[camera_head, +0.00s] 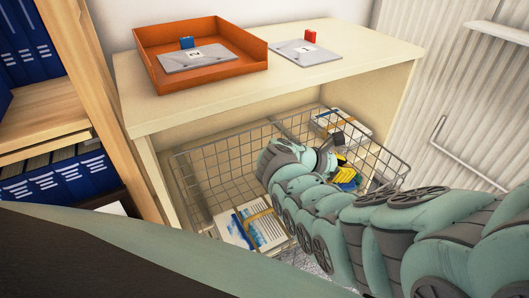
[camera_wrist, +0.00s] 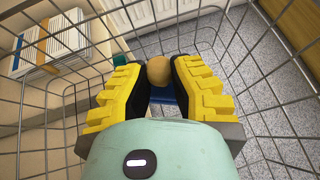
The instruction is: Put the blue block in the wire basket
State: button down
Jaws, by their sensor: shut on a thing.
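The wire basket (camera_head: 186,192) stands under the pale shelf top; its mesh surrounds my gripper in the wrist view. My gripper (camera_head: 347,179) reaches down inside the basket, its yellow fingers partly hidden by my arm in the head view. In the wrist view my gripper (camera_wrist: 162,80) is shut, with a round tan piece (camera_wrist: 159,70) between the fingertips. A blue block (camera_wrist: 167,95) shows just below that piece, between the dark pads; most of it is hidden. I cannot tell whether it touches the basket floor.
An orange tray (camera_head: 258,51) on the shelf top (camera_head: 330,78) holds a grey plate with a small blue piece (camera_head: 187,43). A similar plate with a red piece (camera_head: 310,37) lies beside it.

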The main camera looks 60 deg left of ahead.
jog(key=shift+s+a+f+b, duration=0.15)
jog(key=shift+f+b, duration=0.3)
jog(key=shift+f, duration=0.75)
notch_tip(320, 180, down, 4)
jog(key=b, duration=0.2)
jog(key=shift+r+b, duration=0.2)
jog(key=shift+b, duration=0.2)
jog(key=shift+f, duration=0.2)
jog(key=c, duration=1)
grip_release()
